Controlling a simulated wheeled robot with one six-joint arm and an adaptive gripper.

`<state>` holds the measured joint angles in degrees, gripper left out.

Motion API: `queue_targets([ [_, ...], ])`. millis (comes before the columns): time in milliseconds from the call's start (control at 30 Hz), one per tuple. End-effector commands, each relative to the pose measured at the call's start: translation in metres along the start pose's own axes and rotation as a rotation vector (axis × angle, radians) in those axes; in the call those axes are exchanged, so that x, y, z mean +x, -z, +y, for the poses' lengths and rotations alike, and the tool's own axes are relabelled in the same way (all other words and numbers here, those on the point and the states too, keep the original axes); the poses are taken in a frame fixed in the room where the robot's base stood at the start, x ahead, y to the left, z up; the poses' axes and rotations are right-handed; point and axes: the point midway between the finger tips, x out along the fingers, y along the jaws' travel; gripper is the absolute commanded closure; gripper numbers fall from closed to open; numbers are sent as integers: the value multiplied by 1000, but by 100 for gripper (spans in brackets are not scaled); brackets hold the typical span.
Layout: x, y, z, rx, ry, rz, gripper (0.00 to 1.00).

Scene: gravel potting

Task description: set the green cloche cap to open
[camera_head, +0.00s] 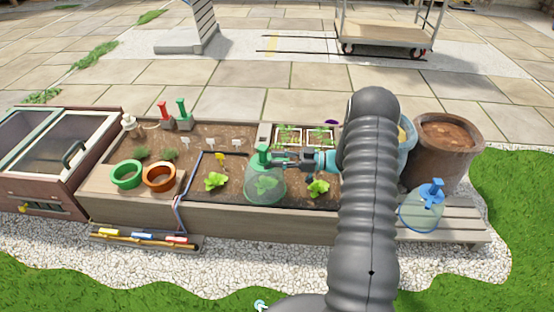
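The green cloche (262,187) is a clear dome standing over a leafy plant in the dark soil of the raised bed. Its green cap (263,155) sits on top of the dome. My gripper (277,158) reaches in from the right, with its fingers at the right side of the cap. The fingertips are too small to tell whether they are open or shut, or touching the cap. Whether the cap is open or closed cannot be made out.
A blue-capped cloche (422,208) stands on the slatted bench (462,234) at right. Lettuces (318,188) flank the green cloche. A seedling tray (304,138) is behind my gripper. A brown pot (440,165) stands at right.

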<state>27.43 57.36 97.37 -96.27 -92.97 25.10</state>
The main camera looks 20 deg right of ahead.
Motion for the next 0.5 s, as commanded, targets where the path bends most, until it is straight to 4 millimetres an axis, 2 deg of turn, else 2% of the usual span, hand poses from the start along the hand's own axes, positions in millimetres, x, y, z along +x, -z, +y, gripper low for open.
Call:
queue_targets([
  [333, -1, 0, 0, 0, 1, 0, 56],
  [500, -20, 0, 0, 1, -2, 0, 56],
])
